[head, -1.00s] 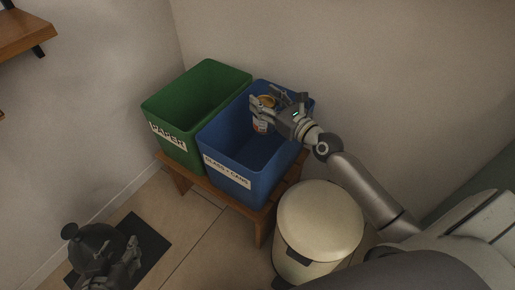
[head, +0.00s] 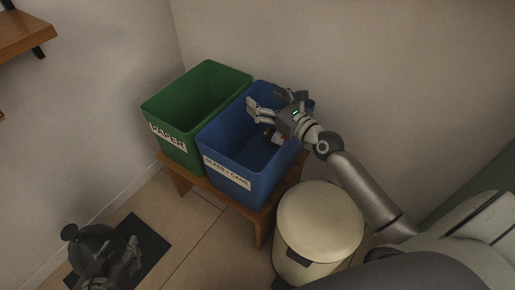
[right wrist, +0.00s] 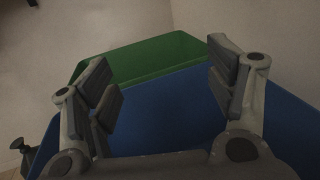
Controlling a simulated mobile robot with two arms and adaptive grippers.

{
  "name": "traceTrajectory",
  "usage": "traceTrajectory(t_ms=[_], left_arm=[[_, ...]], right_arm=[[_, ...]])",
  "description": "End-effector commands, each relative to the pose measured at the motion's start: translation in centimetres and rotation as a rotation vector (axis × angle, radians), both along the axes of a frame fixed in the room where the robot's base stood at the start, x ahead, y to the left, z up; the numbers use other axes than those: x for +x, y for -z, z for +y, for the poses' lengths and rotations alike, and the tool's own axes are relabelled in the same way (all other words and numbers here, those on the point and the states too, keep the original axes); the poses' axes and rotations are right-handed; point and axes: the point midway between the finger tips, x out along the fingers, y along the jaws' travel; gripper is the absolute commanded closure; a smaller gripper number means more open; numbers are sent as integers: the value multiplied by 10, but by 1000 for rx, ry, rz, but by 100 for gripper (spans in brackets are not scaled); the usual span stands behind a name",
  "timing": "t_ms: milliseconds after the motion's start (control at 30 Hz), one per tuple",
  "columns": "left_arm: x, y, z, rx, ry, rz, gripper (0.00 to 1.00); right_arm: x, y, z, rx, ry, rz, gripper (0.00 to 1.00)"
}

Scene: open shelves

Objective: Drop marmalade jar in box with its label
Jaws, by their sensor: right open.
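The marmalade jar (head: 277,138) lies low inside the blue box (head: 228,150), partly hidden by my right gripper; a pale label and a dark yellowish end show. The blue box carries a label reading glass and cans on its front. My right gripper (head: 264,98) is open and empty over the back part of the blue box, above the jar. In the right wrist view its fingers (right wrist: 163,80) are wide apart with nothing between them. My left gripper (head: 118,262) is low at the bottom left, far from the boxes; its jaw state is unclear.
A green box (head: 172,112) labelled PAPER stands left of the blue box, both on a wooden bench (head: 258,222). A cream lidded bin (head: 320,222) stands in front on the right. A dark mat (head: 150,245) lies on the floor. A wooden shelf (head: 25,30) is at the upper left.

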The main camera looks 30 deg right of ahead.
Motion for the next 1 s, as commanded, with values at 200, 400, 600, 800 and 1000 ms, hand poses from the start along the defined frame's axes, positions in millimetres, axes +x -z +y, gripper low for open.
traceTrajectory(t_ms=[200, 400, 600, 800, 1000], left_arm=[[0, 0, 0, 0, -1, -1, 60], [0, 0, 0, 1, 0, -1, 60], [0, 0, 0, 0, -1, -1, 60], [0, 0, 0, 0, -1, -1, 60], [0, 0, 0, 0, -1, -1, 60]], right_arm=[[0, -35, 0, 4, 3, -8, 23], [0, -70, -1, 2, 4, -7, 23], [0, -90, -1, -1, 3, -2, 23], [0, -92, -1, -1, 3, 0, 23], [0, -92, -1, -1, 3, 0, 23]])
